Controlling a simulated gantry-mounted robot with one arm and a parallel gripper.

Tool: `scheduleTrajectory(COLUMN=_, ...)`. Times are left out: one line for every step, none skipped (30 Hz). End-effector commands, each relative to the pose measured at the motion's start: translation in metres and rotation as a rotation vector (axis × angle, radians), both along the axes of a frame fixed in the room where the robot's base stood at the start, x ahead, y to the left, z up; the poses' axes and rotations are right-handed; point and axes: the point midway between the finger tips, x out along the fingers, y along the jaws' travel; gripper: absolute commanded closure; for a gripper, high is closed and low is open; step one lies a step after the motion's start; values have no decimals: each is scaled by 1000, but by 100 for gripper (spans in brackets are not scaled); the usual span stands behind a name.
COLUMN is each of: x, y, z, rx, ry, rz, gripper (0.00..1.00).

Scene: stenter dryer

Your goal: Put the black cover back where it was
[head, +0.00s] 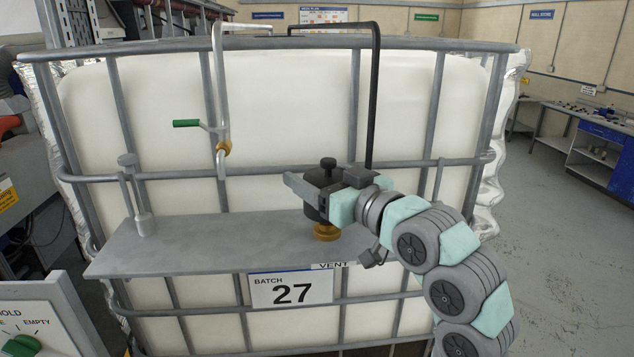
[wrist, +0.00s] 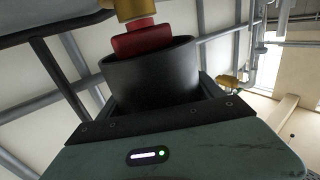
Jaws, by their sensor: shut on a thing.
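The black cover (head: 316,207) is a short, dark cup with a knob on top. My gripper (head: 322,184) is shut on it over the grey shelf (head: 215,240) on the tank's front. Below the cover, the brass vent fitting (head: 327,232) stands on the shelf by the "VENT" label (head: 329,266). In the wrist view the black cover (wrist: 150,78) has its open mouth towards the brass fitting (wrist: 134,9). A red part (wrist: 140,38) of the fitting lies at the mouth, partly hidden by the rim. I cannot tell how far inside it is.
A black pipe (head: 373,95) rises behind my gripper. A grey post (head: 143,222) stands at the shelf's left end. The shelf between post and fitting is clear. Cage bars surround the white tank.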

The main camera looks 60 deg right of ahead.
Motion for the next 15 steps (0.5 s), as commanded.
scheduleTrajectory(x=0, y=0, z=-7, rx=4, ry=0, rz=0, gripper=70)
scheduleTrajectory(x=0, y=0, z=-10, rx=2, ry=0, rz=1, gripper=70)
scheduleTrajectory(x=0, y=0, z=-14, rx=1, ry=0, rz=1, gripper=70)
scheduleTrajectory(x=0, y=0, z=-16, rx=1, ry=0, rz=1, gripper=70)
scheduleTrajectory(x=0, y=0, z=-18, rx=0, ry=-1, rz=1, gripper=70)
scheduleTrajectory(x=0, y=0, z=-19, rx=0, ry=-1, rz=1, gripper=70)
scheduleTrajectory(x=0, y=0, z=-19, rx=0, ry=-2, rz=1, gripper=70)
scheduleTrajectory(x=0, y=0, z=-19, rx=-1, ry=-2, rz=1, gripper=70)
scheduleTrajectory(x=0, y=0, z=-19, rx=-1, ry=-2, rz=1, gripper=70)
scheduleTrajectory(x=0, y=0, z=-19, rx=-1, ry=-2, rz=1, gripper=70)
scheduleTrajectory(x=0, y=0, z=-19, rx=-1, ry=-2, rz=1, gripper=70)
scheduleTrajectory(x=0, y=0, z=-19, rx=-1, ry=-2, rz=1, gripper=70)
scheduleTrajectory(x=0, y=0, z=-20, rx=-1, ry=-2, rz=1, gripper=70)
scheduleTrajectory(x=0, y=0, z=-21, rx=-1, ry=-2, rz=1, gripper=70)
scheduleTrajectory(x=0, y=0, z=-23, rx=0, ry=-1, rz=1, gripper=70)
